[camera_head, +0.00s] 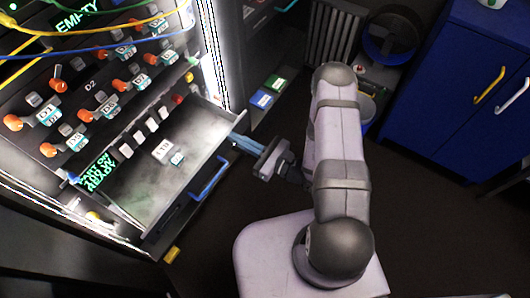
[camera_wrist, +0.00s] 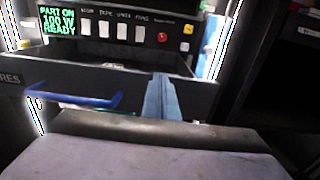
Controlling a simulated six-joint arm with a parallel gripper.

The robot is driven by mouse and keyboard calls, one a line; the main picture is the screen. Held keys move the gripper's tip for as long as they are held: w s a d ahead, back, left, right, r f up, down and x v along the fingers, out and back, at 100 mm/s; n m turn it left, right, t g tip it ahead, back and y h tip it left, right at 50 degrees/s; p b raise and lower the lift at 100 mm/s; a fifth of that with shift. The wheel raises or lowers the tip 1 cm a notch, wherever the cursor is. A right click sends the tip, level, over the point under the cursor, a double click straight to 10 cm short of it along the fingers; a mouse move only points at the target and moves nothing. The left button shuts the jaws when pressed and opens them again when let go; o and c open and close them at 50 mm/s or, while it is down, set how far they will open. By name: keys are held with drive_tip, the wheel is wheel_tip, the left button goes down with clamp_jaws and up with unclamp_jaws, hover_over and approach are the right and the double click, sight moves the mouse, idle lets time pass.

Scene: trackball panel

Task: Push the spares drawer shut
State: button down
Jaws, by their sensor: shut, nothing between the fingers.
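The spares drawer (camera_head: 150,190) stands pulled out of the rack, a grey open tray with a small white labelled piece (camera_head: 163,150) inside. Its blue handle (camera_head: 208,178) is on its front, and the handle also shows at the left in the wrist view (camera_wrist: 75,98). In the wrist view, the drawer front (camera_wrist: 225,97) carries a label ending in "RES". My gripper (camera_head: 236,138) is shut and empty, its blue fingers (camera_wrist: 160,95) pointing at the drawer front, right of the handle. I cannot tell whether the tips touch it.
The rack panel behind has orange knobs (camera_head: 58,86), a lit green display (camera_head: 100,172) and hanging cables (camera_head: 90,28). Blue and green boxes (camera_head: 262,99) lie beyond the drawer's right end. A blue cabinet (camera_head: 450,90) stands at the right. The floor before the drawer is mostly clear.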

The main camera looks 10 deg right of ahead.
sight(171, 157)
drive_tip(key=b+x, duration=0.2)
drive_tip(key=x, duration=1.5)
drive_tip(key=shift+f+b, duration=0.1)
drive_tip(key=shift+b, duration=0.25)
